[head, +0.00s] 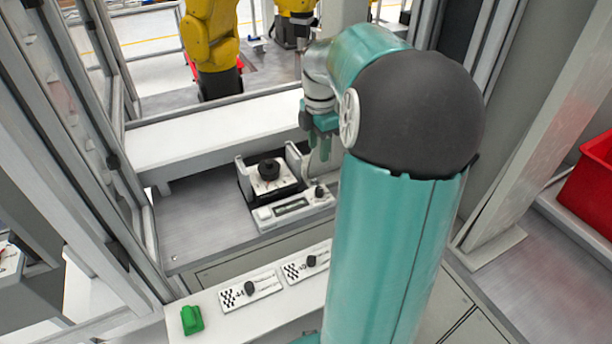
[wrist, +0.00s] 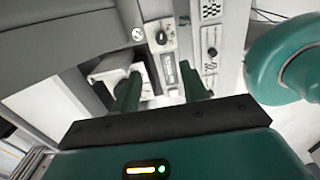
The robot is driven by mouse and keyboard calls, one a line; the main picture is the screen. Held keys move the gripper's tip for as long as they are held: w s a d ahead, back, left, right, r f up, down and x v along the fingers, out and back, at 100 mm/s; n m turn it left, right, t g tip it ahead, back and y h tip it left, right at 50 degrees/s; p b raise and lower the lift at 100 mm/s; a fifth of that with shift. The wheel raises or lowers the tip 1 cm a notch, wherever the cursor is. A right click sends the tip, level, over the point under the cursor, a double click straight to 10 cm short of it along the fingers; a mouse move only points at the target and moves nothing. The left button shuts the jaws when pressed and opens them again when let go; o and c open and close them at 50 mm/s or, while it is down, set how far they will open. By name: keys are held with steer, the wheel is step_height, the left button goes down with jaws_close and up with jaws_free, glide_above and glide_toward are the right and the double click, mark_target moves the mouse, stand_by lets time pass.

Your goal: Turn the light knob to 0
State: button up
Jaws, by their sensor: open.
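Several black knobs are in view, and I cannot read which is the light knob. One small knob (head: 319,190) sits at the right end of a white panel with a display; the wrist view shows it too (wrist: 162,37). A larger black knob (head: 268,167) tops a white block in a dark holder. Two checker-marked plates carry a left knob (head: 249,288) and a right knob (head: 311,261). My gripper (head: 322,125) is open and empty above the bench, apart from the knobs. In the wrist view its fingers (wrist: 161,88) partly cover the block and panel.
A green block (head: 191,318) lies on the front ledge left of the plates. A white ledge (head: 215,130) runs behind the bench. Metal frame posts (head: 112,160) stand at the left. A red bin (head: 592,190) is far right. Yellow arms (head: 210,40) stand behind.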

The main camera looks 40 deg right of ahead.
mark_target(319, 189)
steer(key=f, duration=1.3)
steer(key=shift+s+d+f, duration=0.2)
steer(key=shift+s+f, duration=0.05)
steer(key=shift+f, duration=0.15)
steer(key=shift+c, duration=0.2)
jaws_close()
